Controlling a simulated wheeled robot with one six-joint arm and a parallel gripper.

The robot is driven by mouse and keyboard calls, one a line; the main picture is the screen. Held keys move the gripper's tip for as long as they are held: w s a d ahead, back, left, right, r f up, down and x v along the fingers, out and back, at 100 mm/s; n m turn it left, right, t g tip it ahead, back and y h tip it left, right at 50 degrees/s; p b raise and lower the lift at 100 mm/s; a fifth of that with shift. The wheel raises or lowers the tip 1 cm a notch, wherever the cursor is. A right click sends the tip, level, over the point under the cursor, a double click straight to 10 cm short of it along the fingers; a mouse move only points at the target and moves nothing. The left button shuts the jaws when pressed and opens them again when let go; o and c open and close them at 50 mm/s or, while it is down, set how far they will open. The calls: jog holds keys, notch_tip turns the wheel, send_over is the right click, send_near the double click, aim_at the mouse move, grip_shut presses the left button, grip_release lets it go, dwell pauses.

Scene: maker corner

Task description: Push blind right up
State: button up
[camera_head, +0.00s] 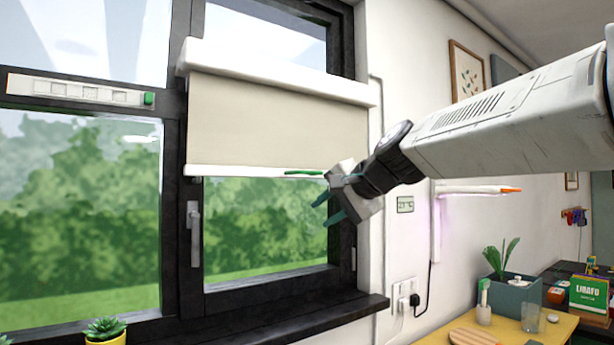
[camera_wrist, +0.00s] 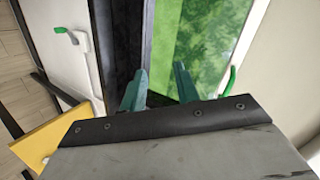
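The right blind (camera_head: 275,125) is a beige roller blind, drawn partway down over the right window from a white top casing (camera_head: 280,73). Its white bottom bar (camera_head: 235,171) carries a green handle (camera_head: 303,172). My gripper (camera_head: 328,208) is just right of and below the handle, in front of the window's right side. Its two teal fingers are apart with nothing between them. In the wrist view, my gripper (camera_wrist: 160,90) is open, and the green handle (camera_wrist: 229,80) lies to the right of the fingers, apart from them.
A dark window frame (camera_head: 174,200) with a handle (camera_head: 194,232) surrounds the panes. A white strip with a green end (camera_head: 80,91) crosses the left window. A dark sill (camera_head: 290,325) runs below. A yellow desk (camera_head: 500,330) with a planter (camera_head: 508,300) stands at right.

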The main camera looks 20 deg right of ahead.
aim_at(313, 172)
jog(key=w+d+r+m+t, duration=0.1)
jog(key=w+r, duration=0.2)
jog(key=w+d+r+m+t, duration=0.1)
jog(key=w+r+m, duration=0.1)
jog(key=w+r, duration=0.1)
jog(key=w+d+r+m+t, duration=0.1)
jog(key=w+r, duration=0.2)
jog(key=shift+w+r, duration=0.15)
jog(key=shift+w+m+t, duration=0.3)
jog(key=shift+w, duration=0.1)
jog(key=x, duration=0.7)
grip_shut()
